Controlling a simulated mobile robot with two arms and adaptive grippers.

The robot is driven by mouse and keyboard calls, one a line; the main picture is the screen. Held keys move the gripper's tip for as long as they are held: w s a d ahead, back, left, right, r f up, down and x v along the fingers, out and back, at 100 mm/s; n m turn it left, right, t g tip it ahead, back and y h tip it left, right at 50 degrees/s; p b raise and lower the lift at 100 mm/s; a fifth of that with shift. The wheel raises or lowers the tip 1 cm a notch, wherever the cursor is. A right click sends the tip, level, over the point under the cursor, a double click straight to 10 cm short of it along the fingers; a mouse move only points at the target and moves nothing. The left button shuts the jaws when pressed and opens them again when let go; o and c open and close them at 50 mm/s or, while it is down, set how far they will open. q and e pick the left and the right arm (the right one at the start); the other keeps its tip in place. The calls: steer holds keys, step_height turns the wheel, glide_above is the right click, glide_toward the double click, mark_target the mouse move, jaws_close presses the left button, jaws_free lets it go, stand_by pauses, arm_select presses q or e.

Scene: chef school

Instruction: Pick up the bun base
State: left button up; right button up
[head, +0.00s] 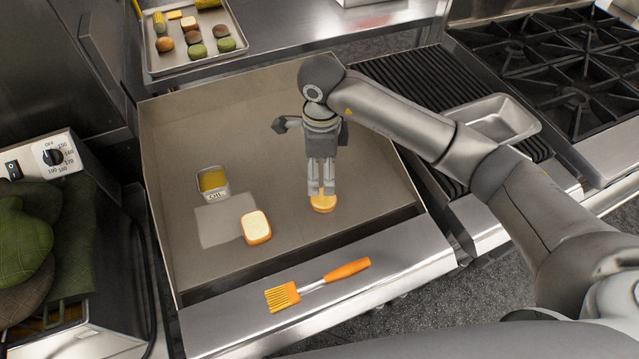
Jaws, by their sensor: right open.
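The round golden bun base (322,204) lies flat on the griddle (372,190). My right gripper (321,190) points straight down just above it. Its fingers are open, with the tips over the middle of the bun base or touching it; I cannot tell which. The fingers hide the back part of the bun base. My left gripper is not in view.
A square piece of bread (256,228) and an oil container (212,182) stand left on the griddle. An orange brush (318,285) lies on the front ledge. A tray (236,31) of food is at the back left. A metal pan (497,118) sits on the right grill.

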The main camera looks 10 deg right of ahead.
steer(key=p, duration=0.1)
glide_above(320, 197)
steer(key=s, duration=0.1)
step_height(320, 197, down, 4)
steer(key=shift+d+f, duration=0.1)
steer(key=shift+w+f, duration=0.1)
steer(key=shift+f, duration=0.15)
steer(key=shift+w+f+p, duration=0.15)
steer(key=shift+f+p, duration=0.2)
steer(key=shift+p, duration=0.2)
step_height(320, 197, down, 3)
steer(key=shift+w+f+p, duration=0.1)
steer(key=shift+p, duration=0.75)
steer(key=shift+f, duration=0.6)
steer(key=shift+c, duration=0.5)
steer(key=c, duration=0.9)
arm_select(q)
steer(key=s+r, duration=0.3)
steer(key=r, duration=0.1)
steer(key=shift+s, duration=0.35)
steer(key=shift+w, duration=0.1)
arm_select(e)
steer(key=shift+w, duration=0.1)
